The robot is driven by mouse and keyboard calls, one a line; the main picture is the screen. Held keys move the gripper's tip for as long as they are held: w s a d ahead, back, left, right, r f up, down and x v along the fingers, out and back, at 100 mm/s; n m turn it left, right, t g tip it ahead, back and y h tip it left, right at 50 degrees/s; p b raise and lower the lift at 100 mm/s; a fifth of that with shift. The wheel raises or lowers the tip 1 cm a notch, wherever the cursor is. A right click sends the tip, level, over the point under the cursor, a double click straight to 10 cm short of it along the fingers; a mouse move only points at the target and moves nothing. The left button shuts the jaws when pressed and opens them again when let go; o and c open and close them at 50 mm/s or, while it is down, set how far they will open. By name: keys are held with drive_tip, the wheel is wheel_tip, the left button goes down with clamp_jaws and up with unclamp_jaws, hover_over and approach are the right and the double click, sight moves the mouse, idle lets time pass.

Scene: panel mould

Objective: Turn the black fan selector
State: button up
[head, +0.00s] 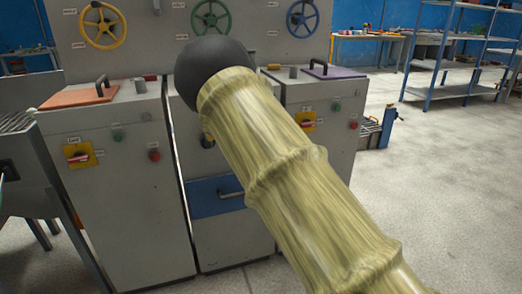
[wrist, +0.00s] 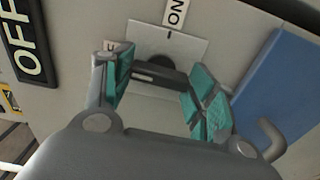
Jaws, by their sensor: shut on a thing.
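The black fan selector (wrist: 158,72) shows in the wrist view as a dark bar handle on a pale square plate. My gripper (wrist: 162,76) has its two teal-padded fingers on either side of the handle and is shut on it. The handle's ends lie close to the pads. An ON label (wrist: 175,13) sits above the plate, and a second label behind the left finger is partly hidden. In the head view my arm covers the front of the middle cabinet, so the gripper and selector cannot be made out there.
In the wrist view a blue panel (wrist: 275,88) with a grey handle lies to the right, and a large OFF label (wrist: 24,45) lies to the left. The head view shows a left cabinet (head: 120,205), a right cabinet (head: 335,150) and coloured valve wheels above. Open floor lies at the right.

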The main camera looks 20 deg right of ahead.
drive_tip(key=shift+n, duration=0.4)
drive_tip(key=shift+f, duration=0.1)
drive_tip(key=o, duration=1)
drive_tip(key=shift+s, duration=0.1)
drive_tip(key=shift+s+d, duration=0.15)
drive_tip(key=shift+s, duration=3.55)
